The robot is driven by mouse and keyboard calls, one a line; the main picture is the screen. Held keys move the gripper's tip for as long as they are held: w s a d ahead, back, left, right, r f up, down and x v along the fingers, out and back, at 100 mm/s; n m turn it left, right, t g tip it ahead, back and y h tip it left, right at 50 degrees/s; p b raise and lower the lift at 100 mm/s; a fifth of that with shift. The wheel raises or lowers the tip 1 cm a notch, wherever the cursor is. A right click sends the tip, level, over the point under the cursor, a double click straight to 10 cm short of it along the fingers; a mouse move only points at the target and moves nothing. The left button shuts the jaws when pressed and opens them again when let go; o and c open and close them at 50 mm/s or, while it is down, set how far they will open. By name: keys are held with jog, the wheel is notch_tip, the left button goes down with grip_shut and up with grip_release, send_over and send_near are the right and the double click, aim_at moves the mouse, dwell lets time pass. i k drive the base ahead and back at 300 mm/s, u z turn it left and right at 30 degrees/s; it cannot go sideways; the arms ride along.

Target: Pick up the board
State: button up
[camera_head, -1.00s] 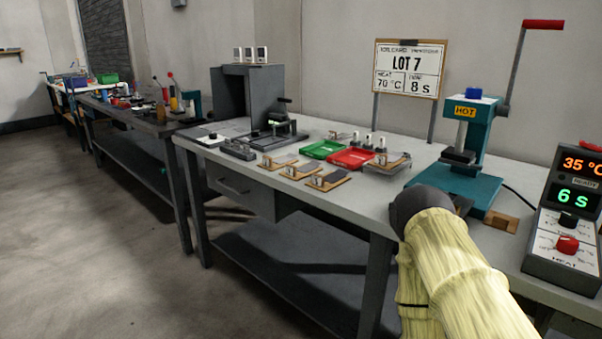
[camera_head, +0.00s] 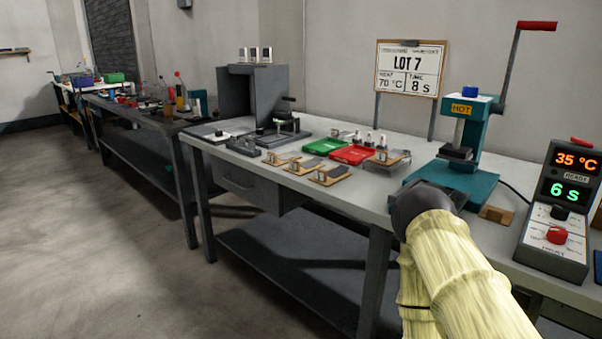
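Several small wooden boards with grey pieces on them lie on the grey workbench (camera_head: 375,205). One board (camera_head: 331,176) is at the front edge, with another board (camera_head: 303,166) just behind it to the left and a third board (camera_head: 281,158) further left. One more board (camera_head: 388,157) sits on a clear or grey holder right of the red tray. My arm, in a pale yellow sleeve, reaches in from the bottom right. Its dark end, with my gripper (camera_head: 440,196), is right of the front boards and apart from them. The fingers cannot be made out.
A green tray (camera_head: 322,147) and a red tray (camera_head: 352,154) lie behind the boards. A teal press (camera_head: 470,140) marked HOT stands at right, near a control box (camera_head: 556,215) reading 35 °C and 6 s. A LOT 7 sign (camera_head: 410,68) stands behind. Floor at left is clear.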

aim_at(298, 168)
jog(key=k, duration=1.15)
jog(key=u, duration=0.85)
jog(key=i, duration=0.85)
jog(key=u, duration=0.6)
jog(key=i, duration=0.9)
jog(key=z, duration=1.05)
jog(key=i, duration=0.65)
jog(key=z, duration=0.75)
